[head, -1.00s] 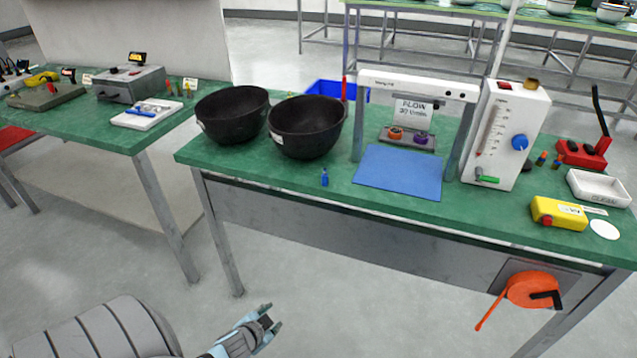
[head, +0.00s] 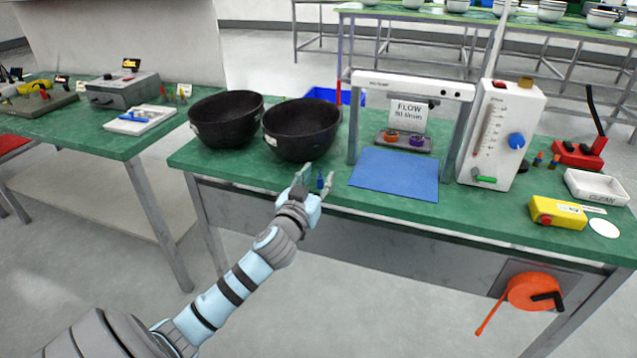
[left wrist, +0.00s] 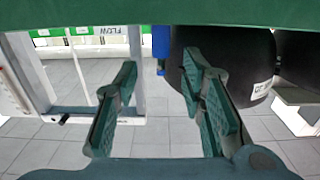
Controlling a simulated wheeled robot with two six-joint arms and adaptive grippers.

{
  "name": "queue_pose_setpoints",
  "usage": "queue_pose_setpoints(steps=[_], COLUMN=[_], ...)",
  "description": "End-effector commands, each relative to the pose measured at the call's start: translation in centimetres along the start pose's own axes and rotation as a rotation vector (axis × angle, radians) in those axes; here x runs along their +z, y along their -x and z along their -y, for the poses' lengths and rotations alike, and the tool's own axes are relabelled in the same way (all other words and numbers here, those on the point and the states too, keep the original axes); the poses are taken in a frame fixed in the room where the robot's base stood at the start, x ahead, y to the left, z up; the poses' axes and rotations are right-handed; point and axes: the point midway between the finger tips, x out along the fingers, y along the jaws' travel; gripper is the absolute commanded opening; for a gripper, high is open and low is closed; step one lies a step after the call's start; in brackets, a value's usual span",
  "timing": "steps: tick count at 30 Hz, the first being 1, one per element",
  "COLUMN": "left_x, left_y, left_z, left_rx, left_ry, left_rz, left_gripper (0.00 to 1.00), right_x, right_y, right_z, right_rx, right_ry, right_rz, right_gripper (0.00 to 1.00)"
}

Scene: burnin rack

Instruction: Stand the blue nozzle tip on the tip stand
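My right gripper is out of view.
A white flow meter (head: 496,140), yellow box (head: 557,212) and white tray (head: 597,188) are farther right.

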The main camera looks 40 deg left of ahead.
Motion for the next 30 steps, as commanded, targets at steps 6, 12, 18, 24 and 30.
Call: queue_pose_setpoints(steps=[6,12,18,24,30], left_x=[0.0,0.0,0.0,0.0,-0.3], left_y=[-2.6,-2.6,-2.6,-2.6,-2.5], left_z=[0.1,0.1,0.1,0.1,0.1], left_rx=[0.0,0.001,0.001,0.001,0.001], left_ry=[0.0,-0.001,-0.001,-0.001,-0.001], left_rz=[0.0,0.0,0.0,0.0,0.0], left_gripper=[0.37,0.29,0.0,0.0,0.0], right_x=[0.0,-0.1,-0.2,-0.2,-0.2], right_y=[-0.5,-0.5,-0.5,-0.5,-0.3], right_z=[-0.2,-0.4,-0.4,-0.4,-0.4], right_rx=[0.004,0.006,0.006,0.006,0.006], right_ry=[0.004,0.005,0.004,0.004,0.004], right_rz=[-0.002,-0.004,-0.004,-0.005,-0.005], right_gripper=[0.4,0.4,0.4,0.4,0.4])
